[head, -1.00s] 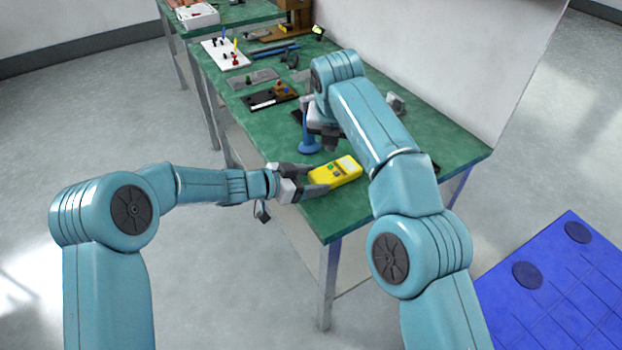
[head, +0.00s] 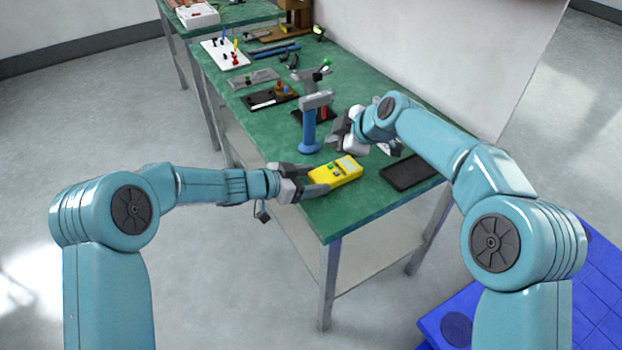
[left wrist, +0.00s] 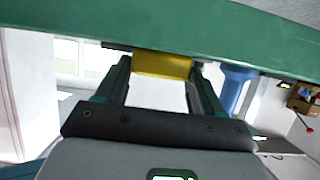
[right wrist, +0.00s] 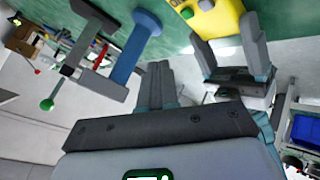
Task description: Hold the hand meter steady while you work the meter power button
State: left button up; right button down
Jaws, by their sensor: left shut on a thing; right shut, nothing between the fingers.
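The yellow hand meter (head: 345,170) lies on the green bench near its front edge, its face with a pale screen upward. My left gripper (head: 316,181) is shut on the meter from the left. In the left wrist view the meter (left wrist: 162,65) shows between the two fingers. The right wrist view shows part of the meter (right wrist: 218,18) with a green round button (right wrist: 187,13). My right gripper (head: 341,131) is shut and empty, above the bench behind the meter and apart from it. Its closed fingers (right wrist: 157,82) show in the right wrist view.
A blue post with a grey crosspiece (head: 309,130) stands close behind the meter, beside my right gripper. A black flat pad (head: 408,172) lies right of the meter. A black box with knobs (head: 268,98) and a white board (head: 226,55) lie farther back. A wall runs along the bench's far side.

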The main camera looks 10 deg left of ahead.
aim_at(333, 170)
jog(key=shift+f, duration=2.55)
jog(key=shift+f, duration=0.5)
dwell(0.4)
jog(key=shift+r, duration=0.55)
jog(key=shift+r, duration=0.1)
jog(key=shift+r, duration=2.9)
